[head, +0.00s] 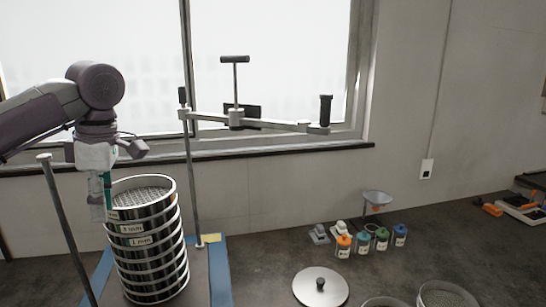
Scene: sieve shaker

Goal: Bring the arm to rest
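My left gripper (103,200) points down at the left edge of the sieve stack (150,250). Its fingers overlap the top sieve's left rim in this view. I cannot tell whether they touch it, or whether they are open or shut. The stack of metal sieves stands upright on the shaker base (215,265), and its uncovered top shows a speckled grey surface. One label reads 1 mm. The shaker's clamp bar (265,123) sits on the right rod (192,190), swung out to the right, clear of the stack. My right gripper is not in view.
A round metal lid (318,290) lies on the dark bench (260,265). Several small coloured-cap bottles (364,243) and a funnel (377,198) stand behind it. The shaker's left rod (62,215) rises beside my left arm. Round containers (445,294) are at the front edge.

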